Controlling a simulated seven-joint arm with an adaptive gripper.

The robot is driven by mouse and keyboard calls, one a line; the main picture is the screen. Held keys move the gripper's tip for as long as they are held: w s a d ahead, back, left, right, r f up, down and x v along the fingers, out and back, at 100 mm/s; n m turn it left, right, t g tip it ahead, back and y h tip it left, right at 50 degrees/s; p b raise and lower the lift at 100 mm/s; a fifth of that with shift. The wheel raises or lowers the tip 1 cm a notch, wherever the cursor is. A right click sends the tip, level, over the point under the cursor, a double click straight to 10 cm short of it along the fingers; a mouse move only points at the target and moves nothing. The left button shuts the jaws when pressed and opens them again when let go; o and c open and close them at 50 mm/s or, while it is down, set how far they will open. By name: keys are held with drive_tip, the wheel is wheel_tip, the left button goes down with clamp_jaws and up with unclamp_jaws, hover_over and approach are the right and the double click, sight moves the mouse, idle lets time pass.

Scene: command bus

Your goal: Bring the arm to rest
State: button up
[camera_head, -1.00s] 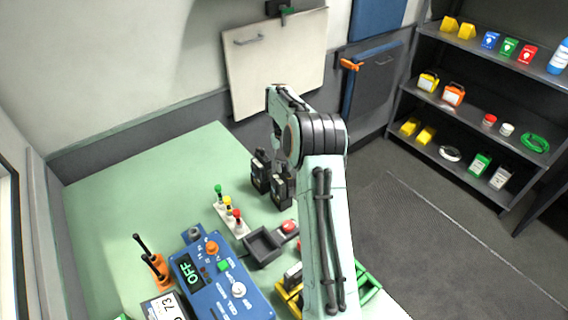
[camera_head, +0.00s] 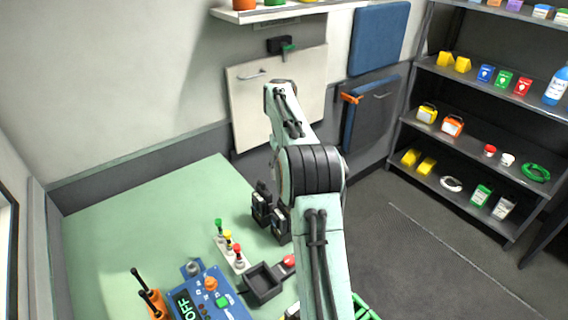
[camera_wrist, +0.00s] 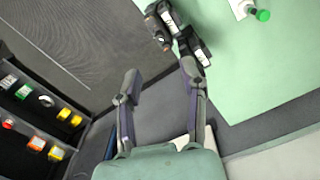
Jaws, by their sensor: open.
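My arm rises from the bottom of the head view and reaches up and away past the right edge of the green table (camera_head: 130,215). My gripper is hidden behind the arm in the head view. In the wrist view my gripper (camera_wrist: 160,80) has its two fingers apart with nothing between them. Beyond the fingertips are two black radios (camera_wrist: 178,32), standing on the green tabletop. The same radios (camera_head: 270,212) show left of my arm in the head view.
A blue console (camera_head: 205,300), a black tray (camera_head: 263,284) and a strip of coloured knobs (camera_head: 230,247) are on the table. A beige wall cabinet (camera_head: 275,95) is behind the arm. Stocked shelves (camera_head: 480,145) stand right; the floor (camera_head: 420,255) between is clear.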

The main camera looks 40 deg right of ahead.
wheel_tip(320, 180, up, 2)
drive_tip(key=shift+r, duration=0.15)
idle(0.5)
